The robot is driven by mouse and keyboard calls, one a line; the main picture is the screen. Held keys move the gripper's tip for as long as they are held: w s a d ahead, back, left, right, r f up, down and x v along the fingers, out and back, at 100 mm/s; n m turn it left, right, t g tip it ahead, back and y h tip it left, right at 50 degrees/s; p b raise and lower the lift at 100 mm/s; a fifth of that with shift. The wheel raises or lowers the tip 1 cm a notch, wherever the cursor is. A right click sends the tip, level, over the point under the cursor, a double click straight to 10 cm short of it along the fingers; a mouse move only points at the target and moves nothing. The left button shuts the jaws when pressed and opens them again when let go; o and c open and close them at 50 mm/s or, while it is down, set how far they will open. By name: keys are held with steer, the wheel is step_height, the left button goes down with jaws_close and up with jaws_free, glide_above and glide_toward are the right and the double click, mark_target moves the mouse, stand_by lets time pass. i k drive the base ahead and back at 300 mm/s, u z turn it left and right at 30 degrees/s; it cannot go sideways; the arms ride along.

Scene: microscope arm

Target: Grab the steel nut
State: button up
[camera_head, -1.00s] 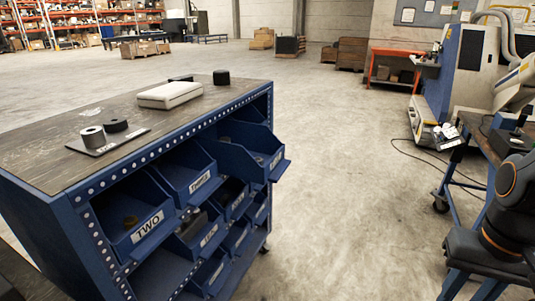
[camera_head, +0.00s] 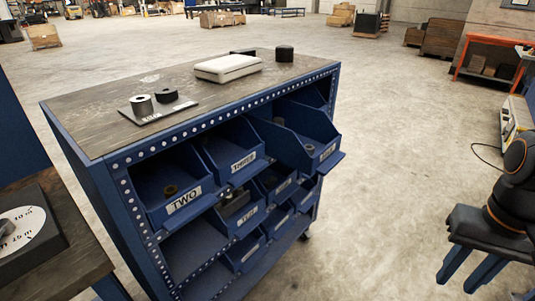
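A silver-grey ring-shaped piece with a centre hole (camera_head: 141,107), which looks like the steel nut, stands on a thin dark labelled plate (camera_head: 180,110) on top of the blue cabinet. A darker, lower ring-like piece (camera_head: 166,96) sits beside it on the same plate. A small brownish nut-like piece (camera_head: 170,190) lies in the open bin marked TWO (camera_head: 190,208). Small parts in the other bins are too dim to identify.
The cabinet top (camera_head: 95,118) also carries a white box (camera_head: 228,68) and a black block (camera_head: 284,54). Several bins, such as THREE (camera_head: 243,162), jut from the cabinet front. A table with a dial-like object (camera_head: 22,228) stands at lower left. The floor (camera_head: 400,140) right of the cabinet is clear.

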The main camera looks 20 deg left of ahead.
mark_target(310, 149)
steer(key=u, duration=1.4)
steer(key=k, duration=0.3)
steer(key=z, duration=1.6)
steer(key=i, duration=1.2)
steer(key=u, duration=0.75)
steer(key=i, duration=0.35)
steer(key=u, duration=0.25)
